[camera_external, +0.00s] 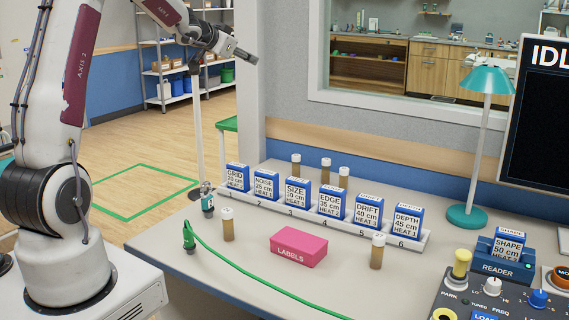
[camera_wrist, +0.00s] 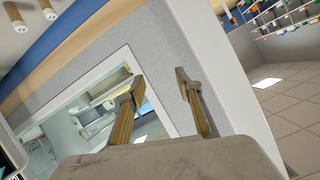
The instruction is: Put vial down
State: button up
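My gripper (camera_external: 246,56) is high at the upper left in the external view, well above the table. In the wrist view my gripper (camera_wrist: 160,90) has its two fingers apart, with nothing held between them. One white-capped vial with brown contents (camera_external: 227,226) stands upright at the table's left. Another vial (camera_external: 377,252) stands at the right of the pink box. Several more vials, including one vial (camera_external: 325,172), stand behind the row of cartridges. Two vial tops also show in the wrist view's upper left corner, one of them a white-capped vial (camera_wrist: 48,9).
A pink LABELS box (camera_external: 299,249) sits mid-table. Blue-white cartridges stand in a numbered rack (camera_external: 268,208). A green cable (camera_external: 260,281) crosses the front. A thin pale pole (camera_external: 198,130) rises at the left. A reader (camera_external: 497,268), control panel and teal lamp (camera_external: 467,214) stand right.

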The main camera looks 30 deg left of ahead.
jog(key=s+d+r+n+g+y, duration=0.1)
jog(key=s+r+n+g, duration=0.1)
jog(key=s, duration=0.9)
jog(key=s+d+r+n+g+y, duration=0.1)
jog(key=s+d+r+y, duration=0.1)
jog(key=s, duration=0.8)
jog(key=s+d+f+g+h, duration=0.1)
jog(key=s+d+f, duration=0.2)
jog(key=s, duration=0.6)
jog(key=s+d+f+g+h, duration=0.1)
jog(key=s+d+f, duration=0.3)
jog(key=s, duration=0.5)
jog(key=s+d+f+g+h, duration=0.1)
jog(key=s+d+f+g, duration=0.2)
jog(key=s, duration=0.6)
jog(key=shift+s+d+f+h, duration=0.15)
jog(key=shift+f+h, duration=0.05)
jog(key=shift+h, duration=0.2)
jog(key=shift+o, duration=0.6)
jog(key=shift+d, duration=0.1)
